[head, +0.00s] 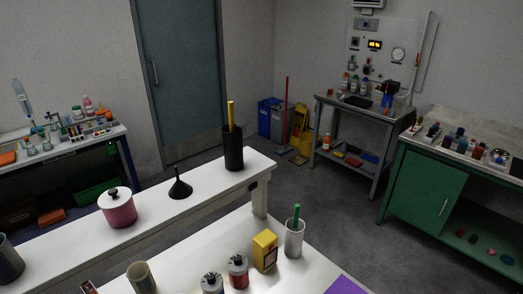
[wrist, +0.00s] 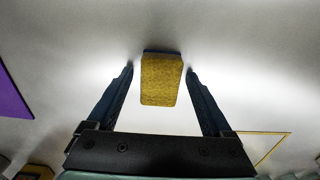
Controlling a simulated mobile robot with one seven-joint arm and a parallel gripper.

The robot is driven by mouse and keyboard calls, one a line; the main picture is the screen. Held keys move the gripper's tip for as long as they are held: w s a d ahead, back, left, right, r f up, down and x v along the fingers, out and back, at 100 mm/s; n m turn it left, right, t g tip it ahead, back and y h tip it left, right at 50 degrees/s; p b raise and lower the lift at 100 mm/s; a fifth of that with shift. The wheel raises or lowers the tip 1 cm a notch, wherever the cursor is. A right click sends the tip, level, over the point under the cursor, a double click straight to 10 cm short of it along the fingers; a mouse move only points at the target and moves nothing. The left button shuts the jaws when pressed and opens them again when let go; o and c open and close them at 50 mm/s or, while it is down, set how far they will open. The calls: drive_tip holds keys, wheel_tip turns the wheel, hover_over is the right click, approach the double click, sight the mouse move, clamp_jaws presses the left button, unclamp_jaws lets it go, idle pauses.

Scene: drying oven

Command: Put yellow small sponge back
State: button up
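A small yellow sponge (wrist: 161,80) with a dark blue far edge shows in the wrist view, against a pale surface. My gripper (wrist: 160,68) is open, with one dark finger on each side of the sponge and a narrow gap visible at both sides. The sponge reaches back between the fingers; I cannot tell its exact height relative to the fingertips. I cannot make out the sponge or my gripper in the head view.
A purple sheet (wrist: 12,92) lies at left in the wrist view; a thin yellow outline (wrist: 289,134) is at right. In the head view, a yellow box (head: 265,251), a white cup (head: 294,240) and several jars stand on the near white table (head: 210,247).

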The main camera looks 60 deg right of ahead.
wheel_tip(320, 180, up, 12)
drive_tip(key=shift+r+p, duration=0.15)
drive_tip(key=shift+p, duration=0.15)
idle(0.4)
